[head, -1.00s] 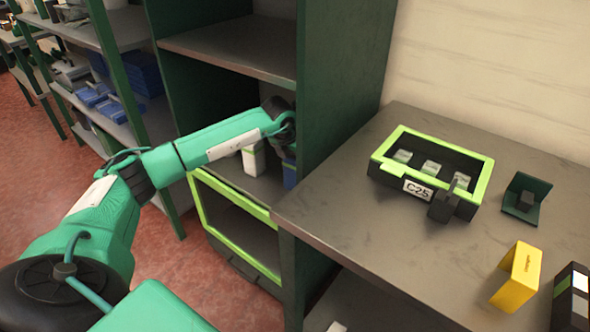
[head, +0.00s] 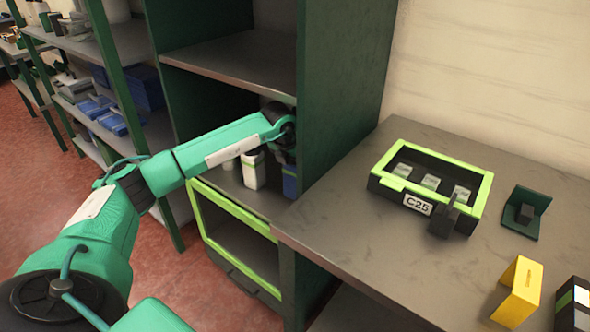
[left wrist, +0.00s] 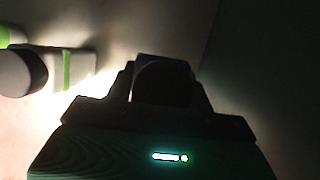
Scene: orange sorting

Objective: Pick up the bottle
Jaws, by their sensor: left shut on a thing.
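A dark blue bottle (head: 289,182) stands at the right side of the shelf compartment, directly below my left wrist in the head view. My left gripper (left wrist: 162,85) is shut on a dark, rounded thing in the left wrist view, which appears to be the blue bottle's top; the image is very dark there. In the head view the fingers are hidden behind my arm. A white bottle (head: 253,170) with a green band and dark cap stands just left of the blue one; it also shows in the left wrist view (left wrist: 72,68). My right gripper is not in view.
The green shelf wall (head: 340,80) rises close to the right of my wrist, with a shelf board (head: 235,55) above. A green-rimmed crate (head: 385,190) marked C25 and a yellow box (head: 520,290) sit on the right-hand counter (head: 345,225). A green-framed bin (head: 215,225) is below.

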